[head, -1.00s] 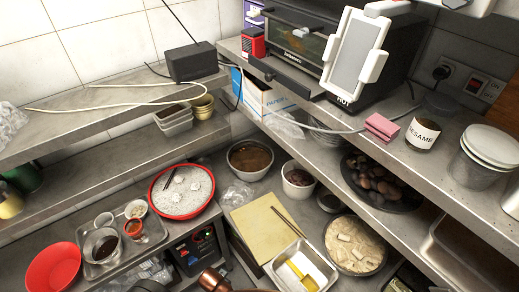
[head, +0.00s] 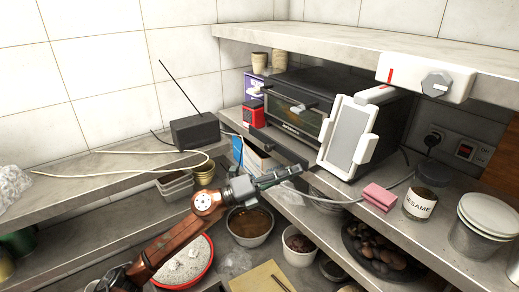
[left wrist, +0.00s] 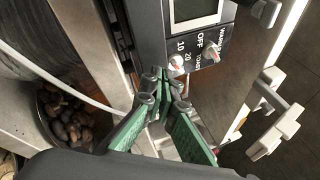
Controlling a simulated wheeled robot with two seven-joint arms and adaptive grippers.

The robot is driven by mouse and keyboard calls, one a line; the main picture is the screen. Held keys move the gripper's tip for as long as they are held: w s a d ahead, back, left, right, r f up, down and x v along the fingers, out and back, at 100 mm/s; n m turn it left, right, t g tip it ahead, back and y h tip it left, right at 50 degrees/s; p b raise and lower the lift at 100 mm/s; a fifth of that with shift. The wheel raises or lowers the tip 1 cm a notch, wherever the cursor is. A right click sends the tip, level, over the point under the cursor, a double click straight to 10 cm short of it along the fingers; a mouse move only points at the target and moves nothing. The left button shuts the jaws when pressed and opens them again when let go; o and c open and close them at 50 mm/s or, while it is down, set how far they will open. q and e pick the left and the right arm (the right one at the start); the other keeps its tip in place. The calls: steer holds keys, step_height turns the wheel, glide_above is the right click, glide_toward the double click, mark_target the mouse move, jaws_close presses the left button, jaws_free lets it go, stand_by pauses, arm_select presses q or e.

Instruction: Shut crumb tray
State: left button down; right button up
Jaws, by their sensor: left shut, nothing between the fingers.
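The black toaster oven (head: 308,100) stands on the middle shelf in the corner. The crumb tray (head: 272,143) seems to be the dark flat slab that sticks out low along the oven's front, past the shelf edge. My left gripper (head: 296,170) is shut and empty, just in front of and below the slab's right end. I cannot tell whether it touches the slab. In the left wrist view the gripper's green-padded fingers (left wrist: 163,98) are together below the oven's control panel (left wrist: 198,48) with its knobs. The tray is not clear there. My right gripper is not in view.
A white holder with a grey panel (head: 349,133) stands before the oven's right side. A pink sponge (head: 379,196) and a sesame jar (head: 419,203) are to its right. A red box (head: 253,114) is left of the oven. An upper shelf (head: 350,45) overhangs.

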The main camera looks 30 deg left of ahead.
arm_select(q)
steer(key=s+a+r+m+g+y, duration=0.35)
steer(key=a+r+y, duration=0.2)
steer(key=a, duration=0.25)
steer(key=s+a+r+m+g+y, duration=0.35)
steer(key=a+y, duration=0.25)
steer(key=a, duration=0.3)
steer(key=w+d+f+t+p, duration=0.1)
steer(key=w+d+f+p, duration=0.2)
steer(key=w+f, duration=0.3)
steer(key=shift+w+d+f+p, duration=0.35)
steer(key=shift+w+d, duration=0.25)
steer(key=shift+w, duration=1.35)
